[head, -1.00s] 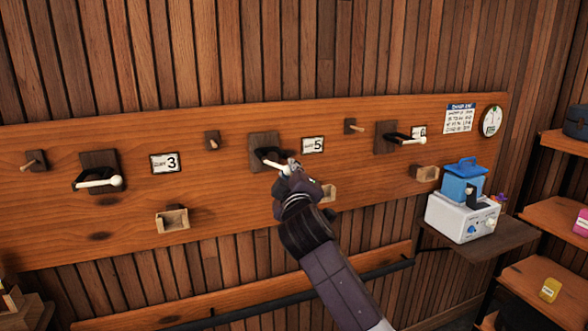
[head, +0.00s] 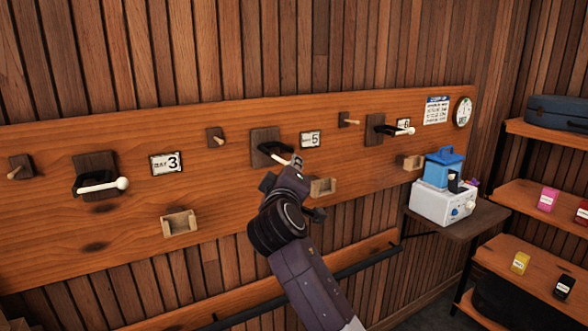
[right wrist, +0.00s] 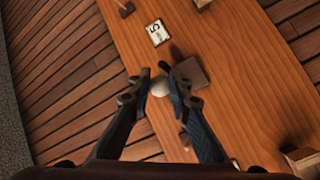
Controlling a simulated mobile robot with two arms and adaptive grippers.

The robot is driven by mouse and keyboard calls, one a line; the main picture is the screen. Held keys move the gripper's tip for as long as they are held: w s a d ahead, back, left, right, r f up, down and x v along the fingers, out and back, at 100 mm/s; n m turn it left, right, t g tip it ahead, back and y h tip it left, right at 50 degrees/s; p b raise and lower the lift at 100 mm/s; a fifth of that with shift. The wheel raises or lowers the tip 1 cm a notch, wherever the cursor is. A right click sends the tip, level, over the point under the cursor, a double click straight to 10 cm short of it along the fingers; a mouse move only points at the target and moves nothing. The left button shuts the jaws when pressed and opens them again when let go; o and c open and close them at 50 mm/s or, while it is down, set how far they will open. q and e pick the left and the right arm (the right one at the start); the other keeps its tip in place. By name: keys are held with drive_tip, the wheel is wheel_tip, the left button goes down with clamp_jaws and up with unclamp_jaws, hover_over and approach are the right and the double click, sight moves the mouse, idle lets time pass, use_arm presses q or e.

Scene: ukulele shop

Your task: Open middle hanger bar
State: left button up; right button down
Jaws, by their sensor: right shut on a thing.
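The middle hanger, next to the card marked 5 (head: 311,139), has a dark wood block (head: 262,134), a black yoke and a pale bar (head: 276,160) across its front. My right gripper (head: 295,163) is at the right end of this bar and partly covers it. In the right wrist view, the bar's round pale knob (right wrist: 160,87) sits between the fingers of my right gripper (right wrist: 162,76), which is shut on it. The bar still crosses the front of the yoke, as far as the arm lets me see. My left gripper is not in view.
Similar hangers stand at left (head: 95,175) and right (head: 378,129) on the wall board (head: 230,185). Small wooden holders (head: 180,223) and pegs stick out from it. A dark rail (head: 330,275) runs below. A side shelf (head: 470,217) carries a white device (head: 440,205).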

drive_tip(key=c, duration=2.2)
unclamp_jaws()
drive_tip(key=shift+s+a+r, duration=0.1)
drive_tip(key=shift+a+r, duration=0.15)
drive_tip(key=shift+a, duration=0.1)
drive_tip(key=o, duration=0.3)
drive_tip(key=shift+a, duration=0.2)
drive_tip(key=shift+o, duration=0.7)
drive_tip(key=shift+w+a+f, duration=0.1)
drive_tip(key=shift+w+a, duration=0.05)
drive_tip(key=shift+w, duration=0.05)
drive_tip(key=shift+f, duration=0.1)
drive_tip(key=shift+d, duration=0.25)
drive_tip(key=shift+s+d, duration=0.1)
drive_tip(key=shift+s, duration=0.15)
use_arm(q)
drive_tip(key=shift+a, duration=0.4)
use_arm(e)
drive_tip(key=s+a, duration=0.1)
drive_tip(key=s, duration=0.6)
